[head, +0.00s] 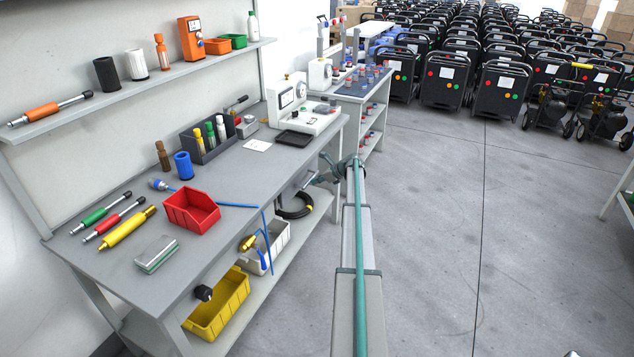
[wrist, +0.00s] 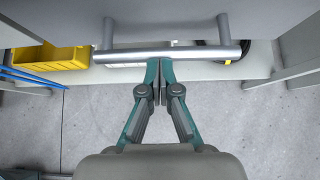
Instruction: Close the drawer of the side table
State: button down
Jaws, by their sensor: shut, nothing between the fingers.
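A grey drawer front (wrist: 165,20) fills the top of the wrist view. Its metal bar handle (wrist: 205,52) runs across on two posts. My gripper (wrist: 160,65) is shut and empty, with its fingertips at the bar's near edge; whether they touch it I cannot tell. In the head view my gripper (head: 322,178) is at the front edge of the grey workbench (head: 270,172), near its far end. The handle (head: 306,182) shows partly beside it. How far the drawer stands out is unclear, as the bench top and my arm hide most of it.
A yellow bin (head: 222,310), a white bin (head: 275,243) and a black coil (head: 297,208) are on the lower shelf. A blue hose (head: 267,240) hangs over the bench edge. A second table (head: 360,92) stands beyond. The floor at right (head: 430,240) is clear.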

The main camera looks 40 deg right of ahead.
jog(key=s+d+r+n+b, duration=0.1)
jog(key=s+d+r, duration=0.1)
jog(key=s, duration=0.4)
jog(key=s+d+r+n+b, duration=0.1)
jog(key=s+d+r+n, duration=0.15)
jog(key=s, duration=0.35)
jog(key=s+a+f+n+g, duration=0.3)
jog(key=s+a+f+n, duration=0.45)
jog(key=a, duration=0.65)
jog(key=s+a+f+n+g, duration=0.35)
jog(key=a+f, duration=0.65)
jog(key=a, duration=0.4)
jog(key=s+a+f+n+g, duration=0.3)
jog(key=s+a+f+n, duration=0.45)
jog(key=a, duration=0.75)
jog(key=s+a+f+n+g+h, duration=0.1)
jog(key=s+a+f+n+g, duration=0.1)
jog(key=s+a, duration=0.8)
jog(key=s+a+f+n+g+h, duration=0.1)
jog(key=s+a+f+n+g, duration=0.1)
jog(key=s+a, duration=0.8)
jog(key=s+a+f+n+g+h, duration=0.1)
jog(key=s+a+f+n+g, duration=0.2)
jog(key=s+a, duration=0.6)
jog(key=s+n, duration=0.2)
jog(key=shift+a+f+n, duration=0.25)
jog(key=shift+a+n, duration=0.15)
